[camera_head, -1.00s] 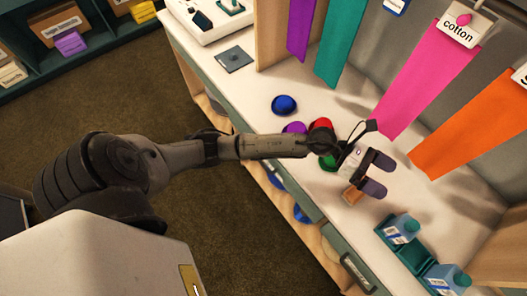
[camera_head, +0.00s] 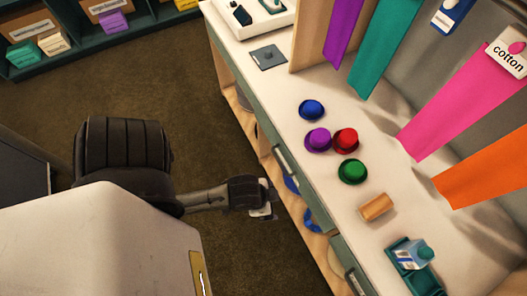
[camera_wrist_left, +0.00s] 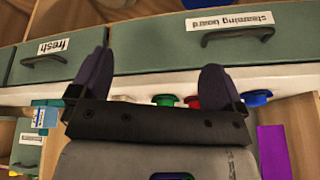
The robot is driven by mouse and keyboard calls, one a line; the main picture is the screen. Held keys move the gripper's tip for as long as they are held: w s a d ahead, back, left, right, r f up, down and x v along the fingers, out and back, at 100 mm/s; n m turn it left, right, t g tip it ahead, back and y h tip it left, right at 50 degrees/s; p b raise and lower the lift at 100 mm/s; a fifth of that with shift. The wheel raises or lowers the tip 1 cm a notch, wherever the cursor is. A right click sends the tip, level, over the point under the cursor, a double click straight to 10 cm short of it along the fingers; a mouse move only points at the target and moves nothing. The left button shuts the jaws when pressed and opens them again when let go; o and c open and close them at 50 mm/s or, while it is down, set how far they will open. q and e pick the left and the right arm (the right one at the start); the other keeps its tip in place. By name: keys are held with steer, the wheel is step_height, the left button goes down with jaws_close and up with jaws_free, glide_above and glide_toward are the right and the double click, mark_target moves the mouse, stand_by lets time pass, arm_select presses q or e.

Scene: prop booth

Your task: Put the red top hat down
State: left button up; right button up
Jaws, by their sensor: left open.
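The red top hat (camera_head: 346,140) stands brim down on the white counter (camera_head: 335,195), close beside a purple hat (camera_head: 318,140); I cannot tell whether their brims touch. It also shows in the wrist view (camera_wrist_left: 192,102), partly hidden behind my gripper. A green hat (camera_head: 352,171) and a blue hat (camera_head: 311,110) stand near it. My left gripper (camera_head: 270,203) is off the counter's front edge, apart from the hats. In the wrist view its two fingers (camera_wrist_left: 157,62) are spread with nothing between them. My right gripper is not in view.
A wooden block (camera_head: 377,207) and a teal tray (camera_head: 400,246) with a blue carton (camera_head: 415,254) are further along the counter. Drawers with handles (camera_wrist_left: 237,36) face my gripper. Coloured cloths, such as a pink one (camera_head: 455,100), hang behind. A grey plate (camera_head: 268,57) lies at the far end.

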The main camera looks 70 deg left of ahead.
arm_select(q)
steer(key=shift+s+d+g, duration=0.2)
steer(key=shift+s+g, duration=0.2)
steer(key=shift+s, duration=0.6)
steer(key=shift+c, duration=1.3)
steer(key=shift+w, duration=0.1)
